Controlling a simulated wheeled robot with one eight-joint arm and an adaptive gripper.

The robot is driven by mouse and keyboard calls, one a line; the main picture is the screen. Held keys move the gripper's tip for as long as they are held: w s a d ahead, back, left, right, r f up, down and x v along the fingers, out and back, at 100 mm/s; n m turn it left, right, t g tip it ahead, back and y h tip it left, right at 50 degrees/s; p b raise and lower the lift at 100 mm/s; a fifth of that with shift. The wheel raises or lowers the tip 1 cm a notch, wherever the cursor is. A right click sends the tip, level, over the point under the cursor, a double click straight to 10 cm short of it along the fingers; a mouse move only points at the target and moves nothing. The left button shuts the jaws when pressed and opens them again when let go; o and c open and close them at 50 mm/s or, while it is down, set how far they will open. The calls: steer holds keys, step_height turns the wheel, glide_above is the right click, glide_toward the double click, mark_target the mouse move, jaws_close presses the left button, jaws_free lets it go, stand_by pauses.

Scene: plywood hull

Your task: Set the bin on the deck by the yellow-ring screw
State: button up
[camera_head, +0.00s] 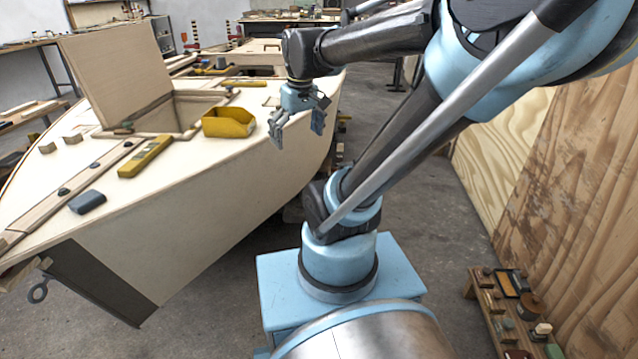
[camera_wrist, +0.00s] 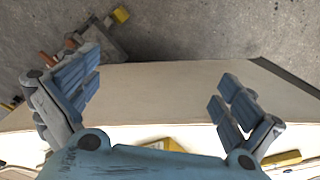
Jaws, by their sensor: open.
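The yellow open-topped bin (camera_head: 228,122) sits upright on the pale plywood deck (camera_head: 215,152), beside the open hatch and close to the hull's edge. My gripper (camera_head: 298,126) hangs to the right of the bin, apart from it, at the hull's edge. Its fingers are spread and empty; they also show in the wrist view (camera_wrist: 160,95). A yellow piece in the wrist view (camera_wrist: 163,144) is partly hidden behind my gripper; I cannot tell if it is the bin. Several dark screw heads (camera_head: 63,191) show along the wooden strip, but I cannot make out a yellow ring.
A yellow level (camera_head: 146,157), a dark blue-grey block (camera_head: 87,202) and small wooden blocks (camera_head: 73,139) lie on the deck. A raised plywood lid (camera_head: 117,75) stands by the hatch. A plywood wall (camera_head: 560,170) and low tool stand (camera_head: 515,312) are at right.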

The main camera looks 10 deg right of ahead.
steer(key=s+d+f+m, duration=0.4)
steer(key=s+f, duration=0.5)
steer(key=f, duration=0.1)
steer(key=shift+s+f, duration=0.15)
steer(key=shift+f, duration=0.05)
stand_by(0.8)
